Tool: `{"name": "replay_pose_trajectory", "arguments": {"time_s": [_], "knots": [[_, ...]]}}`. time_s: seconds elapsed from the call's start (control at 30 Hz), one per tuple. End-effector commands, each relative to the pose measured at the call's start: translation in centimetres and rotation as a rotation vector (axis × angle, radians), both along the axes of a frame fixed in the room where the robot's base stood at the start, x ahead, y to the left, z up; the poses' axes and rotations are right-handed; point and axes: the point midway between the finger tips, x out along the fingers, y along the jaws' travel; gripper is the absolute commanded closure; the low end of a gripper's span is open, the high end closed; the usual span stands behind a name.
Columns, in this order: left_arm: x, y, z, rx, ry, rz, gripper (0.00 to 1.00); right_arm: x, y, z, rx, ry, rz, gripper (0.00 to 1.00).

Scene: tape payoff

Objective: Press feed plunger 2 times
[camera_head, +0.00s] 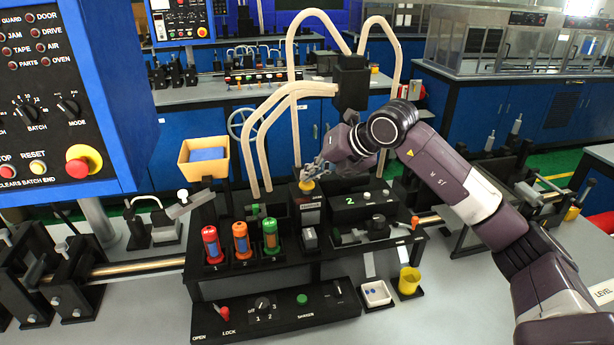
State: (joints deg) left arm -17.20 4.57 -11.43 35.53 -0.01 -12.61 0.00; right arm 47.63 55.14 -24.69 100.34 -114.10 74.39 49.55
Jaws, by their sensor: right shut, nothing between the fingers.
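A yellow round knob (306,186), likely the feed plunger, sits on top of a dark block in the middle of the black tape station. My right arm reaches in from the right, and my right gripper (312,172) is shut and empty. Its fingertips are at or just above the yellow knob. I cannot tell whether they touch it. My left gripper is not in view.
Red, orange and green spools (241,238) stand left of the knob. A unit marked 2 (362,208) is to its right. A control strip (280,310), a white tray (376,293) and a yellow cup (409,280) are in front. Curved cream tubes (262,130) rise behind.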

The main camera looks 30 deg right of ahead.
Motion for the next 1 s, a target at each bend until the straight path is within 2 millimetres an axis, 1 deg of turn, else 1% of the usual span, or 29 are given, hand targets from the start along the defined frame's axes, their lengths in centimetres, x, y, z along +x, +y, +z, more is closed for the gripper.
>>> {"name": "replay_pose_trajectory", "arguments": {"time_s": [0.03,0.27,0.37,0.8,1.0], "knots": [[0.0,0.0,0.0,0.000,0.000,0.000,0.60,-0.1,0.1,-0.3,-0.001,0.007,0.002,1.00],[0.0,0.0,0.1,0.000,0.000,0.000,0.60,-0.1,0.1,-0.2,-0.001,0.007,0.002,1.00],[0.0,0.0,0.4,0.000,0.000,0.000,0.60,-0.1,0.1,0.2,-0.001,0.007,0.002,1.00],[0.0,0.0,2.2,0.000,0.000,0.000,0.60,0.0,0.0,3.0,-0.001,0.003,0.001,1.00],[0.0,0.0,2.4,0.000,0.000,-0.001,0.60,0.0,0.0,3.3,0.000,0.003,-0.001,1.00]]}}
